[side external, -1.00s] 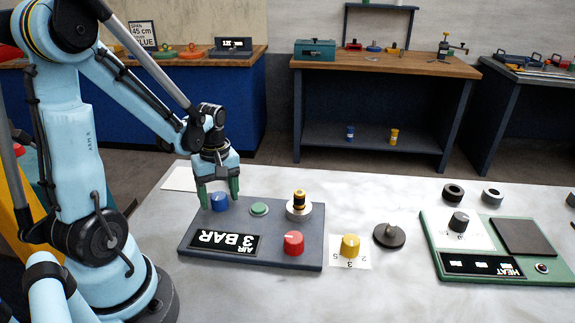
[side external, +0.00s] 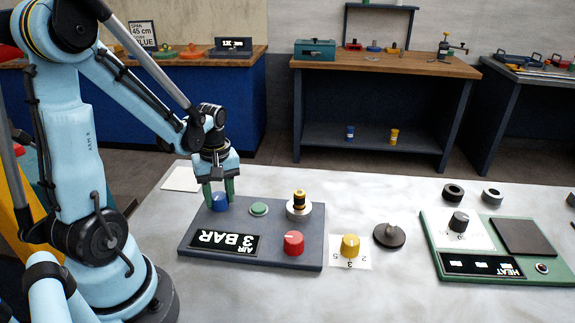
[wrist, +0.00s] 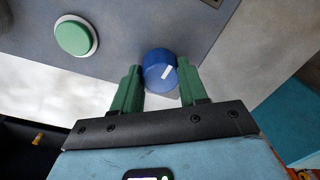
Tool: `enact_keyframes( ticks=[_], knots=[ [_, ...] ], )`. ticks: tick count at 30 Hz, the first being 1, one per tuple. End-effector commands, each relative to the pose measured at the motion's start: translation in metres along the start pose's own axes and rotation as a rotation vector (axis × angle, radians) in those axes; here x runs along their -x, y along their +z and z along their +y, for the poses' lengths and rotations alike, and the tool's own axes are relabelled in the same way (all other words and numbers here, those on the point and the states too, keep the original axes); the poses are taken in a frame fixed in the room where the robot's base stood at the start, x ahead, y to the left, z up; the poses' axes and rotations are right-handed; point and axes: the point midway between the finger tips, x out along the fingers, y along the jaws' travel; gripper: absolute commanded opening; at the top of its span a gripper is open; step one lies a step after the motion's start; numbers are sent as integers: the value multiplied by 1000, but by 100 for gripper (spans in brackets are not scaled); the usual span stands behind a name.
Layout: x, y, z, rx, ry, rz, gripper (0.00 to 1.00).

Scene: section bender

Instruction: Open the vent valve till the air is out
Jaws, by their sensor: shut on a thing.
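A blue knob (side external: 220,203) stands on the grey panel (side external: 200,228), near its far left corner. In the wrist view the blue knob (wrist: 157,66) shows a white pointer mark slanting up to the right. My gripper (side external: 218,198) points down over it, with its green fingers shut on the knob's two sides. In the wrist view my gripper (wrist: 159,80) has one finger on each side of the knob. The panel's display (side external: 225,243) reads "AIR 3 BAR". No label shows on the blue knob.
The same panel carries a green button (side external: 259,209), a black-and-yellow fitting (side external: 299,205) and a red knob (side external: 293,243). To the right are a yellow knob (side external: 349,246), a dark round knob (side external: 389,235) and a green HEAT panel (side external: 432,238). Bare marble table lies in front.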

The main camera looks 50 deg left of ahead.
Motion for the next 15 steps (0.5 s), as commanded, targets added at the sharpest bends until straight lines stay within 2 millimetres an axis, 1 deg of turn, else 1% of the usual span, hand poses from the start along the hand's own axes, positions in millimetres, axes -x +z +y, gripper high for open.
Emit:
enact_keyframes(
  ticks=[15],
  knots=[
    [0, 0, 0, -454, -2, 25, 12]
  ],
)
